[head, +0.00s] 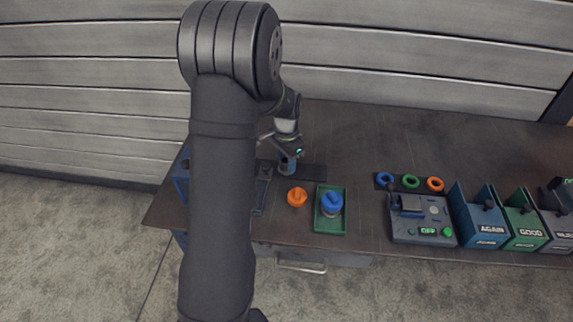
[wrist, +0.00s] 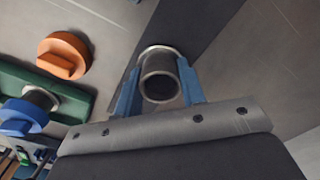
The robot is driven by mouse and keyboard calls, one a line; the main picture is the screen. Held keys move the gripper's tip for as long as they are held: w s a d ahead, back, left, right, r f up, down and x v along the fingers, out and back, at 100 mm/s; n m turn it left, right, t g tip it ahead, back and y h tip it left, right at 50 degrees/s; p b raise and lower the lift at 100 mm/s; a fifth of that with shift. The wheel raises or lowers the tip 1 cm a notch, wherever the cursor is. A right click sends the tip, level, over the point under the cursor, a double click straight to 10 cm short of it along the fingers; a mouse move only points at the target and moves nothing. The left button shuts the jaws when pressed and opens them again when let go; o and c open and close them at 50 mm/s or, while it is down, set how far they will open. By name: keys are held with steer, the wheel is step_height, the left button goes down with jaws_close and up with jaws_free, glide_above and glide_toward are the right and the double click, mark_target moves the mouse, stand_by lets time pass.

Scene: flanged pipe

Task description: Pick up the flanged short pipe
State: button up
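The flanged short pipe (wrist: 160,76) shows in the wrist view as a dark grey open tube with a pale flange at its far end. My gripper's (wrist: 160,82) two blue fingers stand on either side of it, very close to its wall. I cannot tell whether both fingers press on it. In the head view my gripper (head: 288,163) points down over the table behind the orange part, and the pipe is mostly hidden there. Whether the flange rests on the surface or is raised is unclear.
An orange knobbed part (head: 297,198) lies nearby, beside a green tray (head: 318,222) holding a part with a blue top (head: 332,202). To the right are coloured rings (head: 411,181), a control box (head: 422,230) and labelled bins (head: 487,240). The table behind the rings is clear.

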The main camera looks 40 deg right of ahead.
steer(key=shift+r, duration=0.5)
steer(key=r, duration=0.2)
steer(key=s+r, duration=0.1)
steer(key=shift+d+r, duration=0.15)
steer(key=shift+r, duration=0.25)
steer(key=s+d+r, duration=0.2)
steer(key=s+r, duration=0.8)
steer(key=r, duration=0.2)
steer(key=shift+s, duration=0.2)
